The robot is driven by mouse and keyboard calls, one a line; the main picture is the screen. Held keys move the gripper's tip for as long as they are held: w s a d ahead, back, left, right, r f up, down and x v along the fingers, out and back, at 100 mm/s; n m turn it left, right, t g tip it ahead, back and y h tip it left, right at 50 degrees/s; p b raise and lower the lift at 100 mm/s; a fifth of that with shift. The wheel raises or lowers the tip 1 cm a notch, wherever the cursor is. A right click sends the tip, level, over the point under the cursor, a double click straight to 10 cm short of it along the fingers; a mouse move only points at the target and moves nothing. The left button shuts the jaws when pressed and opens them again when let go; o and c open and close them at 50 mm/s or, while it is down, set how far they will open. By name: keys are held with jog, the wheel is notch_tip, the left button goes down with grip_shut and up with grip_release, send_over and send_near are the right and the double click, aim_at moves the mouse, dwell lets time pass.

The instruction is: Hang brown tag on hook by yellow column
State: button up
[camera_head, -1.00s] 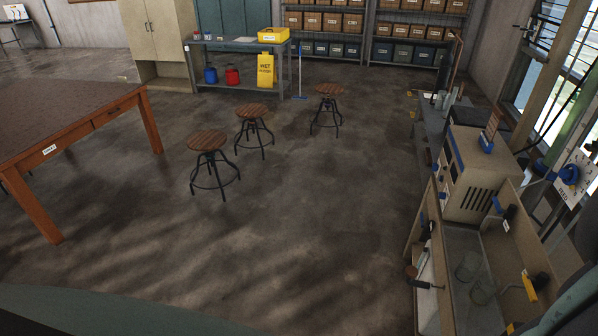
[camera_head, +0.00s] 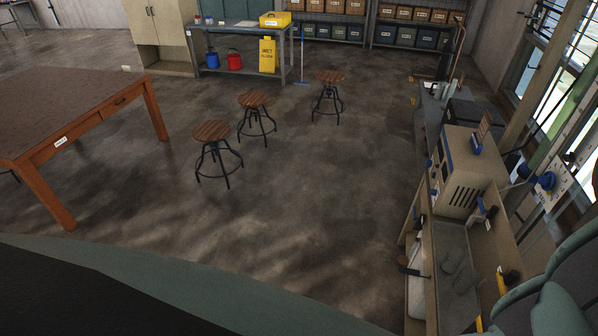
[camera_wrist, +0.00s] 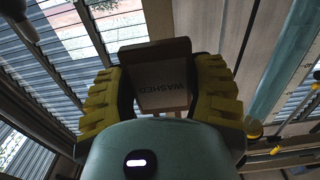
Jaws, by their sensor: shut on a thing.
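My gripper (camera_wrist: 160,80) shows in the wrist view, its two yellow ribbed fingers shut on a brown tag (camera_wrist: 161,97) marked "WASHED". The tag lies between the fingertips, its lower part hidden behind the gripper's body. In the head view a yellow strip (camera_head: 501,284), perhaps the yellow column, is on the inner face of the bench's right-hand board at the lower right. A dark hook-like piece (camera_head: 512,277) sticks out beside it. The gripper and tag are not recognisable in the head view, so their distance from the hook cannot be told.
A blue strip with another dark piece (camera_head: 491,211) is farther along the board. Glass vessels (camera_head: 459,271) lie in the bench trough. A beige box-shaped device (camera_head: 471,172) stands beyond. Several stools (camera_head: 212,131) and a brown table (camera_head: 75,115) are left; the floor between is open.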

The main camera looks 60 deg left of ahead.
jog(key=b+x, duration=0.2)
jog(key=x, duration=0.5)
jog(key=shift+w+d, duration=0.25)
jog(key=shift+d, duration=0.05)
jog(key=shift+a+r, duration=0.1)
jog(key=shift+a, duration=0.05)
dwell(0.3)
dwell(0.5)
jog(key=b+x, duration=0.2)
jog(key=x, duration=0.3)
jog(key=shift+w, duration=0.15)
dwell(0.6)
dwell(0.4)
jog(key=shift+f+b, duration=0.35)
jog(key=shift+b, duration=0.05)
